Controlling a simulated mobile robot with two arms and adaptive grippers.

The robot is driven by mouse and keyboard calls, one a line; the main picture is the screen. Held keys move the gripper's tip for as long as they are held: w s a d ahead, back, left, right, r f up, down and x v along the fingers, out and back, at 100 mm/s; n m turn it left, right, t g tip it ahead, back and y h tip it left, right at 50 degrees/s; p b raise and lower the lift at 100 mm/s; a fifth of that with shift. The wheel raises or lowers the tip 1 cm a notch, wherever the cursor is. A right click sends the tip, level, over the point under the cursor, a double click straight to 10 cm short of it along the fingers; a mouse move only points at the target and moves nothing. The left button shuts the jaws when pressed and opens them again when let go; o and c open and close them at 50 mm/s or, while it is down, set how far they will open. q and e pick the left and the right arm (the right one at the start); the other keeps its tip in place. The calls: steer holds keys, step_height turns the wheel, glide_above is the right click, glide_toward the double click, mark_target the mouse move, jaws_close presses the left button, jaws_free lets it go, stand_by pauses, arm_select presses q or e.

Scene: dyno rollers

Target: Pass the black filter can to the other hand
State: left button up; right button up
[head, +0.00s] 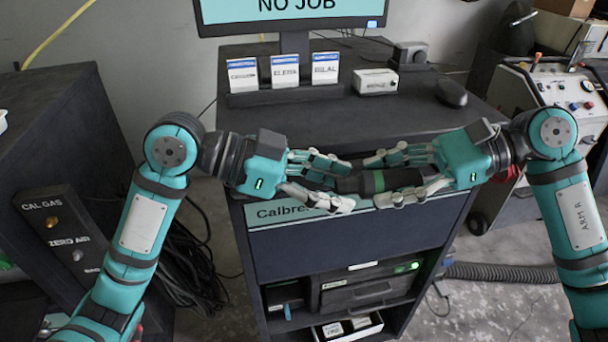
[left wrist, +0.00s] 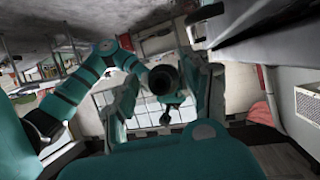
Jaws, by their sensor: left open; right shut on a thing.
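The black filter can (head: 402,178) with a green band lies level in the air between my two hands, above the front edge of the dark cabinet. My right gripper (head: 376,181) is shut on it from the right. My left gripper (head: 350,186) is open, its fingers above and below the can's left end. I cannot tell whether they touch it. In the left wrist view, the can's dark round end (left wrist: 163,80) faces the camera, with my right arm behind it. Fingers partly hide the can in the head view.
The cabinet top (head: 330,125) holds a rack of name cards (head: 285,72), a small white box (head: 375,81) and a black mouse (head: 451,92). A monitor (head: 293,14) stands behind. A dark cabinet (head: 45,130) is at left and a control machine (head: 545,90) at right.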

arm_select(q)
steer(key=shift+d+f, duration=0.2)
steer(key=shift+d, duration=0.3)
jaws_close()
arm_select(e)
steer(key=o, duration=1.3)
steer(key=shift+c, duration=0.2)
